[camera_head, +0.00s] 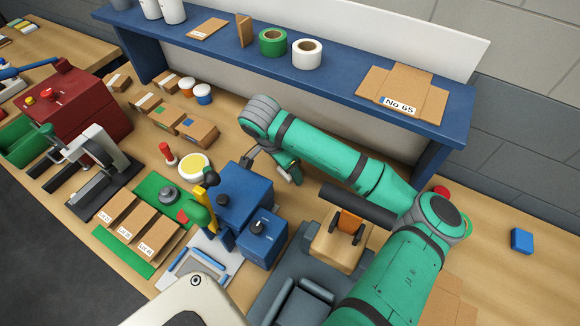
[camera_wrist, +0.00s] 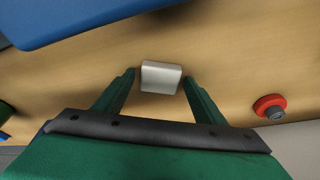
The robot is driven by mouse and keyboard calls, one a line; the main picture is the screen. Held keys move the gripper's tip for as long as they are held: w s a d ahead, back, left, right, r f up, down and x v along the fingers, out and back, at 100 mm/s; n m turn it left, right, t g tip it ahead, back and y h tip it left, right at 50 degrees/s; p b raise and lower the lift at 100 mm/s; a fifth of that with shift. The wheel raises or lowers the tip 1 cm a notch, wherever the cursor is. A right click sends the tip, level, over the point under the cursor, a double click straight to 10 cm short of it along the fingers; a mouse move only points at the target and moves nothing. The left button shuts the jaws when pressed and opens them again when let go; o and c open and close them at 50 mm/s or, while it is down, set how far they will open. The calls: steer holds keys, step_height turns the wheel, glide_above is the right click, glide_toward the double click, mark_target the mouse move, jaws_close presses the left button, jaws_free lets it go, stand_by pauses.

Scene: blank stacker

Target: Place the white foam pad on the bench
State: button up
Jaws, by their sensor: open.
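The white foam pad (camera_wrist: 160,77) shows in the wrist view as a small pale block on the wooden bench (camera_wrist: 225,60). It lies between the two green fingers of my gripper (camera_wrist: 158,76), which are open with a small gap on each side of the pad. I cannot tell the height of the fingertips above the bench. In the head view my gripper (camera_head: 274,164) is low over the bench, behind the blue machine (camera_head: 243,198).
The blue shelf (camera_head: 340,82) runs behind my arm and carries tape rolls and cardboard. Left of the gripper are a yellow-topped round dish (camera_head: 194,166) and several small cartons (camera_head: 197,130). In the wrist view a red round part (camera_wrist: 270,107) sits to the right.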

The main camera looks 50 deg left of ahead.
mark_target(283, 174)
steer(key=shift+s+a+r, duration=0.1)
steer(key=shift+s+r, duration=0.05)
steer(key=shift+r, duration=0.1)
steer(key=v, duration=0.7)
steer(key=shift+w+r, duration=0.15)
steer(key=shift+w, duration=0.05)
steer(key=shift+d, duration=0.2)
